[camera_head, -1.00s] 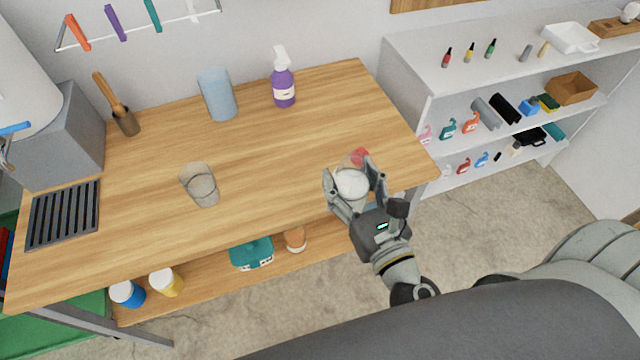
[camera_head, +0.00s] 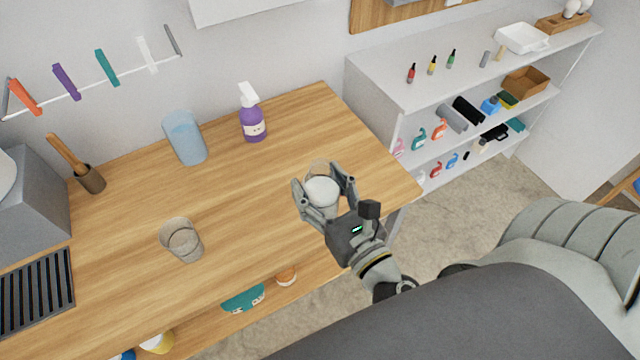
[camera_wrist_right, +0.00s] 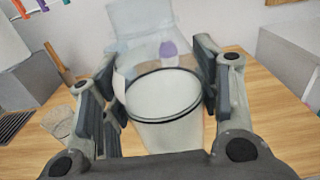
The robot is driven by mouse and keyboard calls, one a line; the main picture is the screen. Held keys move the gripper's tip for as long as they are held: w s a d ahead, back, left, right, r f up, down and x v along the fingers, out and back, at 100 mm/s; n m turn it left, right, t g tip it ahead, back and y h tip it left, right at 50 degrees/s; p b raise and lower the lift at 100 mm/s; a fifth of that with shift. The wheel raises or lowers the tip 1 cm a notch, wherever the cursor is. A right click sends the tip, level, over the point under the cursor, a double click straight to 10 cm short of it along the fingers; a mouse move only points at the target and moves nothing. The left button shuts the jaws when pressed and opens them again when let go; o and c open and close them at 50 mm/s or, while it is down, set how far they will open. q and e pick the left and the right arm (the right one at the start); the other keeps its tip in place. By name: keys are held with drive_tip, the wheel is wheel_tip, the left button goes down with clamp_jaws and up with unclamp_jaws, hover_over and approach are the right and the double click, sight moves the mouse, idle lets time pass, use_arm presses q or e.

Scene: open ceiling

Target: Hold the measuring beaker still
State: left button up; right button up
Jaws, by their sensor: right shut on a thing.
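My right gripper (camera_head: 322,194) is shut on a clear vessel with white contents (camera_head: 322,190), which I take to be the measuring beaker. It looks upright, near the right front of the wooden table. In the right wrist view the beaker (camera_wrist_right: 165,97) sits between the fingers, with a dark ring around the white contents. Its lower part is hidden, and I cannot tell whether it touches the tabletop. My left gripper is not in view.
White shelves (camera_head: 405,90) stand right. The table's middle is clear.

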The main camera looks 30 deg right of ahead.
drive_tip(key=shift+a, duration=0.2)
use_arm(q)
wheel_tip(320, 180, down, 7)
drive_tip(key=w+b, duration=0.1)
drive_tip(key=b, duration=0.6)
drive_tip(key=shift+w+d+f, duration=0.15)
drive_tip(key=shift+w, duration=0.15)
use_arm(e)
drive_tip(key=a+f+n+g+y, duration=0.3)
drive_tip(key=a+n+g+y, duration=0.6)
drive_tip(key=a, duration=0.5)
drive_tip(key=w+a+f+n+g+y, duration=0.1)
drive_tip(key=a+f+n+g+y, duration=0.3)
drive_tip(key=a+n+g+y, duration=0.5)
drive_tip(key=a, duration=0.5)
drive_tip(key=shift+a, duration=0.3)
drive_tip(key=shift+w, duration=0.1)
